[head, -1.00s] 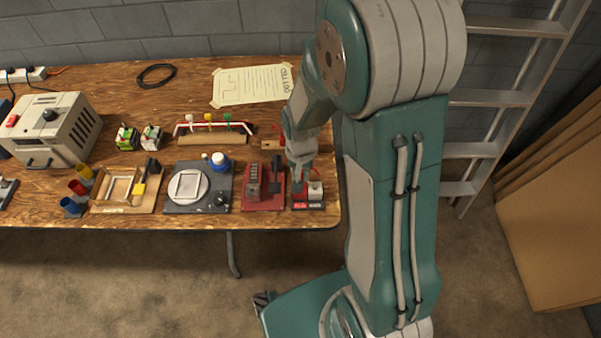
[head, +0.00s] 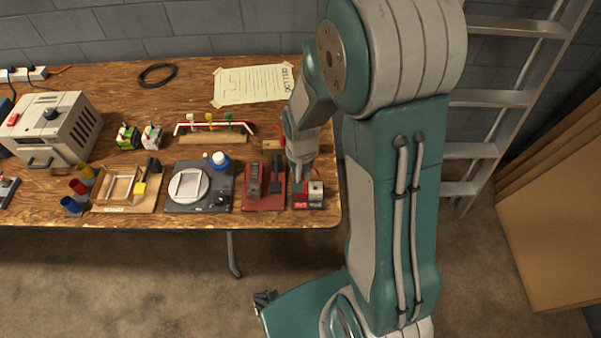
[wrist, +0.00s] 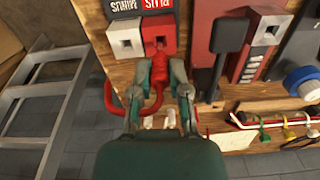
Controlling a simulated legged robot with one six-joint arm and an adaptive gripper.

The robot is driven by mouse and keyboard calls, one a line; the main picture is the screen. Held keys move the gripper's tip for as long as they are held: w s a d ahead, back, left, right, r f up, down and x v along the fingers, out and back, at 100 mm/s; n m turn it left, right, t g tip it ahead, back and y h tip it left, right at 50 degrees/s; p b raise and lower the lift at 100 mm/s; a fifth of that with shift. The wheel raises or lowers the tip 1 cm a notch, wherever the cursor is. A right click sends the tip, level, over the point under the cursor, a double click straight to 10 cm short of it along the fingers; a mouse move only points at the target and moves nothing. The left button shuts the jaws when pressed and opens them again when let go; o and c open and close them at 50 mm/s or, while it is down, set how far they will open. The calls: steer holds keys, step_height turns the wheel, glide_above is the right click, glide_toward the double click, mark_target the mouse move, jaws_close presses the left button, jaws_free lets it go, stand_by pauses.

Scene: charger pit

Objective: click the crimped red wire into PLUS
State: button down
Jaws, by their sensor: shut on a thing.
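The red PLUS block (wrist: 158,34) stands at the top of the wrist view, beside the pale-faced MINUS block (wrist: 126,38). Both also show at the table's right front corner in the head view, the red one (head: 300,196) on the left. My gripper (wrist: 160,72) is shut on the red wire (wrist: 157,98), whose red end points at the face of the PLUS block. The end is at or very near the opening; I cannot tell whether it is inside. The wire loops out on the left of my fingers. In the head view my gripper (head: 300,176) is just behind the blocks.
A red crimping tool base with a dark lever (head: 264,188) stands close to the left of the blocks. A dark plate with a white dish (head: 188,186) is farther left. A wire rack (head: 214,130) is behind. The table edge is close on the right and front.

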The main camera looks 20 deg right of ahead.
steer(key=shift+f, duration=1.5)
stand_by(0.5)
steer(key=c, duration=1.2)
jaws_free()
jaws_close()
steer(key=shift+f, duration=0.2)
steer(key=o, duration=0.7)
jaws_free()
steer(key=shift+c, duration=0.2)
